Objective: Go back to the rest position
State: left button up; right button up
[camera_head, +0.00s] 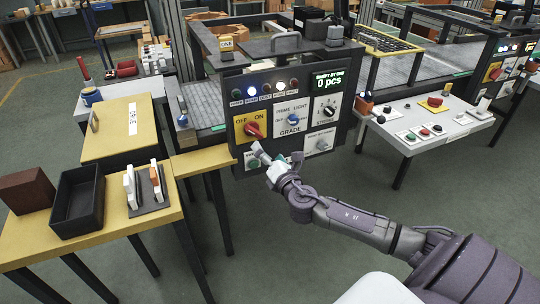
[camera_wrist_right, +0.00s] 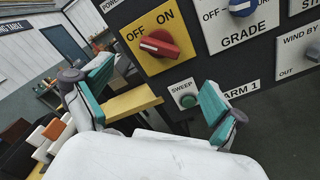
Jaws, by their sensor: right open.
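My right gripper (camera_head: 268,158) is close to the front of the dark control panel (camera_head: 262,84), at its lower left, with its arm coming in from the lower right. In the right wrist view my right gripper (camera_wrist_right: 158,100) has its two teal-padded fingers spread wide with nothing between them. The green sweep button (camera_wrist_right: 188,100) shows between the fingers, and the red off/on knob (camera_wrist_right: 158,43) is above. I cannot tell whether any finger touches the panel. My left gripper is not in view.
A yellow table (camera_head: 100,240) at the left holds a black bin (camera_head: 77,200), a brown block (camera_head: 26,190) and a small rack. A grey side table (camera_head: 430,128) with buttons stands at the right. The floor (camera_head: 275,240) below the panel is clear.

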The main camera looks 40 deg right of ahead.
jog(key=shift+s+a, duration=0.15)
jog(key=shift+s, duration=0.45)
jog(key=s+d+f+m+g, duration=0.1)
jog(key=s+f+m+g, duration=0.2)
jog(key=f, duration=0.9)
jog(key=s+d+f+m+g, duration=0.2)
jog(key=s+f+m+g, duration=0.15)
jog(key=f, duration=0.75)
jog(key=s+a+f+m+g, duration=0.25)
jog(key=s+f, duration=0.25)
jog(key=f, duration=0.3)
jog(key=s+a+f+m+g, duration=0.1)
jog(key=s+f+m, duration=0.2)
jog(key=s+f, duration=0.4)
jog(key=s+a+f+m+g+y, duration=0.1)
jog(key=s+a+f, duration=0.4)
jog(key=s, duration=0.5)
jog(key=s+a+f+m+g+y, duration=0.1)
jog(key=s+a+f+m+g, duration=0.2)
jog(key=s, duration=0.7)
jog(key=s+a+f+m+g+y, duration=0.2)
jog(key=s+a+f+m, duration=0.4)
jog(key=s+a+f, duration=0.2)
jog(key=s+f, duration=0.2)
jog(key=s, duration=0.1)
jog(key=shift+g, duration=0.3)
